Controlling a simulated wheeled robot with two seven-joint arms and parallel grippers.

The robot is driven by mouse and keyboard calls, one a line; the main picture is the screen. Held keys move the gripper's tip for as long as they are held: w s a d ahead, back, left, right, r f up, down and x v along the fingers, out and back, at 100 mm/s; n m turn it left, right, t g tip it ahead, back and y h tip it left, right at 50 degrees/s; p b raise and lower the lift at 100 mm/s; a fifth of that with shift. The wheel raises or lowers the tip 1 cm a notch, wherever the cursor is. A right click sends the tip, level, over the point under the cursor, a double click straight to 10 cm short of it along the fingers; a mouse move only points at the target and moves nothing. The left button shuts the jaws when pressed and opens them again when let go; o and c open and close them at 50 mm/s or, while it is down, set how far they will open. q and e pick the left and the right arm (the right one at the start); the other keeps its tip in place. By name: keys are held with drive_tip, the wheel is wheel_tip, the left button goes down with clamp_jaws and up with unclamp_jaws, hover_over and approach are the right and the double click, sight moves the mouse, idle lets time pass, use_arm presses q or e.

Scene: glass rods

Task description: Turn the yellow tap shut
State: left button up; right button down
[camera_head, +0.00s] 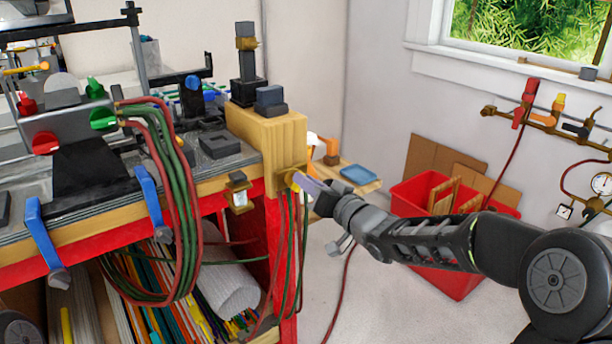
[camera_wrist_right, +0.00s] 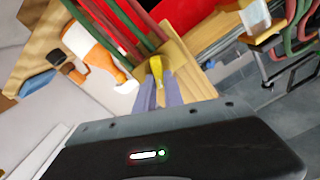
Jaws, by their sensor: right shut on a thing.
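The yellow tap (camera_wrist_right: 155,68) is on the end of the wooden block at the bench's right corner. In the head view a bit of its yellow handle (camera_head: 295,181) shows by the brass plate. My right gripper (camera_head: 302,183) reaches it from the right. In the right wrist view my right gripper (camera_wrist_right: 158,84) has its two purple-grey fingers shut on the tap handle, one on each side. The base of the tap is partly hidden by the fingers. My left gripper is not in view.
Red and green hoses (camera_head: 180,220) hang from the bench edge beside the tap. A red bin (camera_head: 410,194) sits on the floor behind my right arm. Wall taps (camera_head: 530,90) are at the right.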

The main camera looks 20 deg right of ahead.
drive_tip(key=shift+w+d+f+m+p, duration=0.1)
drive_tip(key=shift+f+m+p, duration=0.1)
drive_tip(key=shift+m+p, duration=1.45)
drive_tip(key=shift+s+d+f+m+p, duration=0.15)
drive_tip(key=shift+m+p, duration=0.5)
drive_tip(key=shift+m, duration=2.05)
drive_tip(key=shift+w+d+f+m+p, duration=0.1)
drive_tip(key=shift+w+f+m+p, duration=0.1)
drive_tip(key=shift+m+p, duration=1.45)
drive_tip(key=shift+m+b, duration=0.5)
drive_tip(key=c, duration=1.4)
unclamp_jaws()
drive_tip(key=shift+c, duration=0.2)
